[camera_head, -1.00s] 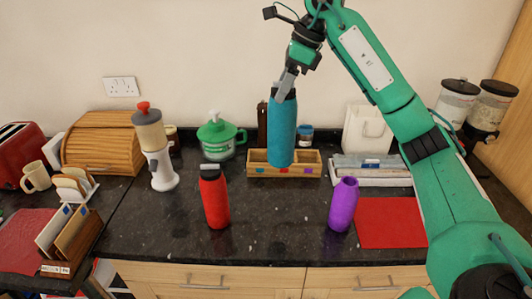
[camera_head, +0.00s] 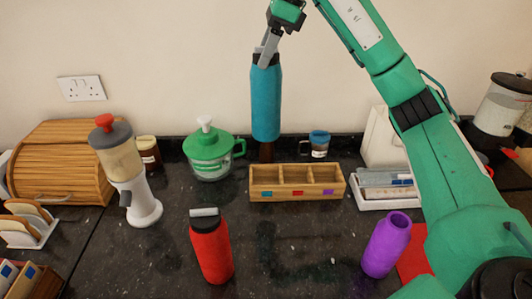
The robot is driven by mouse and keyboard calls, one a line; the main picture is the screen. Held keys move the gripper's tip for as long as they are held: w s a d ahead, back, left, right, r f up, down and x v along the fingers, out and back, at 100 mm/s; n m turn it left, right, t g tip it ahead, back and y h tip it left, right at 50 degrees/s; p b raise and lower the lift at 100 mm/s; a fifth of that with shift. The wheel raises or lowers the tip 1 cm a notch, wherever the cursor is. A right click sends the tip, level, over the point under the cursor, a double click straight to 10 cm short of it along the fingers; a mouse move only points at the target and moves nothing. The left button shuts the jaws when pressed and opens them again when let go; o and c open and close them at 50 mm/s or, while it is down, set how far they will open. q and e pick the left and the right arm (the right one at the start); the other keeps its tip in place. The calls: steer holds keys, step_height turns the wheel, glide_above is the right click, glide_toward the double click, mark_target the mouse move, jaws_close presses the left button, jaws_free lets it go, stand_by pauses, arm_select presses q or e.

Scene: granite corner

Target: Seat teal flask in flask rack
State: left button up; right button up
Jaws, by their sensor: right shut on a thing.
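The teal flask (camera_head: 266,105) hangs nearly upright from my right gripper (camera_head: 267,50), which is shut on its top. The wooden flask rack (camera_head: 341,188) stands on the dark counter with three compartments, marked teal, red and purple from left to right. In the picture the flask's base is above the left, teal-marked compartment, with a clear gap to the rack. The compartments look empty. The red flask (camera_head: 212,250) stands in front of the rack to the left, the purple flask (camera_head: 386,245) in front to the right. My left gripper is out of view.
A grey-topped grinder (camera_head: 127,165) is farther left. A white tray (camera_head: 378,203) is close on the right.

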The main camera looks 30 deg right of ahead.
mark_target(267, 126)
step_height(267, 126, down, 14)
steer(key=shift+s+f+p, duration=0.1)
steer(key=shift+f+p, duration=0.1)
steer(key=shift+p, duration=0.7)
steer(key=shift+f, duration=0.7)
step_height(267, 126, down, 3)
steer(key=shift+r+p, duration=0.1)
steer(key=shift+p, duration=0.25)
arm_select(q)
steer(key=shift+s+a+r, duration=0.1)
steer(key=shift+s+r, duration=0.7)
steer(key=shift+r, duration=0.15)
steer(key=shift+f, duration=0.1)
arm_select(e)
steer(key=shift+f, duration=0.25)
steer(key=o, duration=1.6)
